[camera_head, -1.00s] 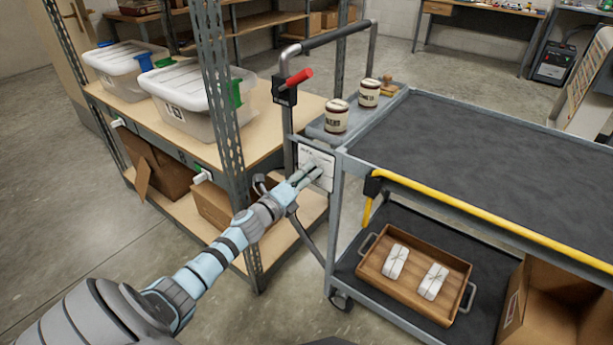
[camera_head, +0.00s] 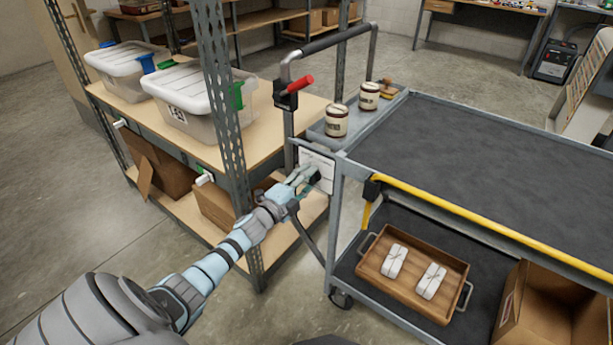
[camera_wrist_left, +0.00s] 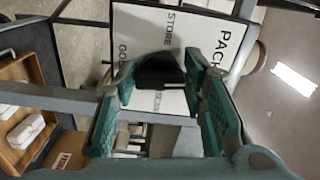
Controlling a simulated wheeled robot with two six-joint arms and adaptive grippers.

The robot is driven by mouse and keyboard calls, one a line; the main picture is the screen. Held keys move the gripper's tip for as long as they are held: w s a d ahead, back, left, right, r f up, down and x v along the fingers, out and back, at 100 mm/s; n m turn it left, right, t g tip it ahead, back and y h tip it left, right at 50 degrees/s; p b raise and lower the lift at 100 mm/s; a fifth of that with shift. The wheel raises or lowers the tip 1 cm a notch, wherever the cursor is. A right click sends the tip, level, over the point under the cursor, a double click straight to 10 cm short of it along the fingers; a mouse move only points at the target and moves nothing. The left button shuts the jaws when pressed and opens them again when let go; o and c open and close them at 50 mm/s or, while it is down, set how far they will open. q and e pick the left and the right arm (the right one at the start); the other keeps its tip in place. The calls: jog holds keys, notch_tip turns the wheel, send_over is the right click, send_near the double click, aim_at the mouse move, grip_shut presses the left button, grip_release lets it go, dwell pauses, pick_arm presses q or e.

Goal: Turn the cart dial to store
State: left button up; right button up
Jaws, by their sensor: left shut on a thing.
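The cart dial is a black knob (camera_wrist_left: 160,70) on a white panel (camera_wrist_left: 135,30) at the end of the cart, and the panel also shows in the head view (camera_head: 318,160). The panel carries the words STORE and PACK, one starting GO, and a partly covered one. My left gripper (camera_wrist_left: 162,98) is shut on the dial, one teal-padded finger on each side. In the head view my left gripper (camera_head: 305,180) reaches the panel from the lower left. Where the dial points is unclear. My right gripper is out of view.
The cart (camera_head: 480,150) has a yellow front edge and a red lever (camera_head: 299,82) near its handle. Two jars (camera_head: 337,120) stand on its end tray. A wooden tray (camera_head: 374,281) lies on its lower shelf.

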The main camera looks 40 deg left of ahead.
pick_arm(q)
jog(key=n+p, duration=0.1)
jog(key=n, duration=0.4)
jog(key=n+p, duration=0.2)
jog(key=n, duration=0.3)
jog(key=n+p, duration=0.1)
jog(key=n, duration=0.5)
jog(key=shift+d, duration=0.25)
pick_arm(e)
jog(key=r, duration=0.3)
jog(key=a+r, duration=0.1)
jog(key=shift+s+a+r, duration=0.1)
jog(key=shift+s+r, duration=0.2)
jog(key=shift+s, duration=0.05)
pick_arm(q)
jog(key=shift+p, duration=0.3)
jog(key=shift+w, duration=0.1)
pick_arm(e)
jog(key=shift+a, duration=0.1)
pick_arm(q)
jog(key=o, duration=1.2)
jog(key=shift+f, duration=0.1)
jog(key=shift+c, duration=0.2)
